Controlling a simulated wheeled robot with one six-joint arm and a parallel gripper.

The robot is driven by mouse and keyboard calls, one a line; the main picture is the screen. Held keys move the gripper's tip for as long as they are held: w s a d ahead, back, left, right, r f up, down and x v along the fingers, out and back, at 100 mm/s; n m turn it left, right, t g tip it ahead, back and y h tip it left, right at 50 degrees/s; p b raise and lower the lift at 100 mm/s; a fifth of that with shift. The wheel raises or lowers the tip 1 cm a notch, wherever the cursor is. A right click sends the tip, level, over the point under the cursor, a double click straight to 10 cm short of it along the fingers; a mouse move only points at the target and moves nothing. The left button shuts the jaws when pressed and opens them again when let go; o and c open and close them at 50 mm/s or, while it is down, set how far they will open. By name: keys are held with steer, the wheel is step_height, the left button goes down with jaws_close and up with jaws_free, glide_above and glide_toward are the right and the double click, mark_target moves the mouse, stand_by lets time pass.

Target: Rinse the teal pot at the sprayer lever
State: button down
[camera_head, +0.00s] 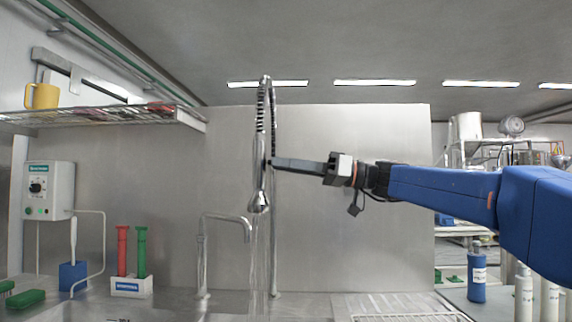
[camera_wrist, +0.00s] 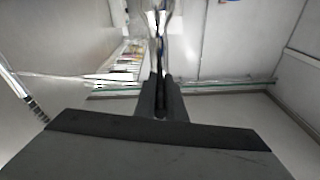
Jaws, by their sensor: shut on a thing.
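The chrome sprayer (camera_head: 258,198) hangs from its coiled hose (camera_head: 261,110) in the middle of the head view, over the sink. Thin streaks of water fall from its head. My gripper (camera_head: 273,161) reaches in from the right and is shut on the sprayer at its lever, above the spray head. In the wrist view my gripper (camera_wrist: 160,90) has its dark fingers close together, with the shiny sprayer (camera_wrist: 160,25) beyond their tips. The lever itself is too small to make out. The teal pot shows in neither view; the sink's inside lies below the head view.
A bent faucet (camera_head: 225,217) stands just left of the sprayer. A rack with red and green handles (camera_head: 131,286) and a wall-mounted control box (camera_head: 48,190) are further left. A white drying grid (camera_head: 405,308) lies at the lower right.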

steer(key=c, duration=1.8)
jaws_free()
steer(key=d+f, duration=0.1)
steer(key=d, duration=1)
steer(key=d+f, duration=0.1)
steer(key=d, duration=0.5)
steer(key=shift+s+d+f, duration=0.15)
steer(key=shift+s+f, duration=0.15)
